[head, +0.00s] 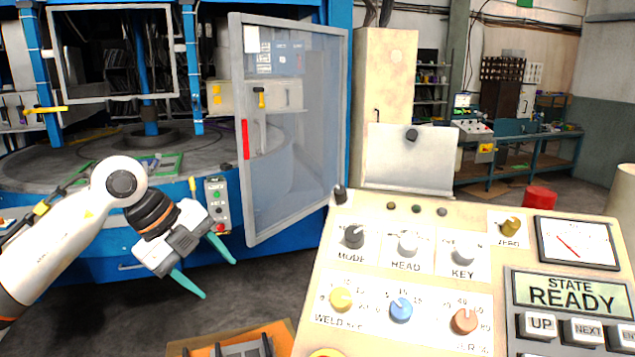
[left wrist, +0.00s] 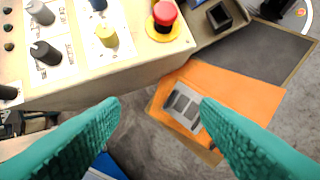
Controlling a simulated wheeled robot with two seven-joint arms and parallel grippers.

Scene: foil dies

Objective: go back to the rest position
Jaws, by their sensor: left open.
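My left gripper (head: 220,280) reaches in from the left in the head view, its two teal fingers spread apart with nothing between them. It hangs in the air left of the control panel (head: 412,207) and in front of the blue machine (head: 290,205). In the left wrist view, the open teal fingers (left wrist: 160,102) point toward the panel's edge and an orange tray (left wrist: 240,92) lying lower down. A grey slotted piece (left wrist: 182,104) lies on that tray. My right gripper does not show.
The machine's clear door (head: 300,160) stands open beyond my gripper. The panel carries several knobs, a gauge (head: 577,242) and a screen (head: 570,291) reading "STATE READY". A red button (left wrist: 165,12) shows in the left wrist view. Dark floor (head: 265,290) lies open between machine and panel.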

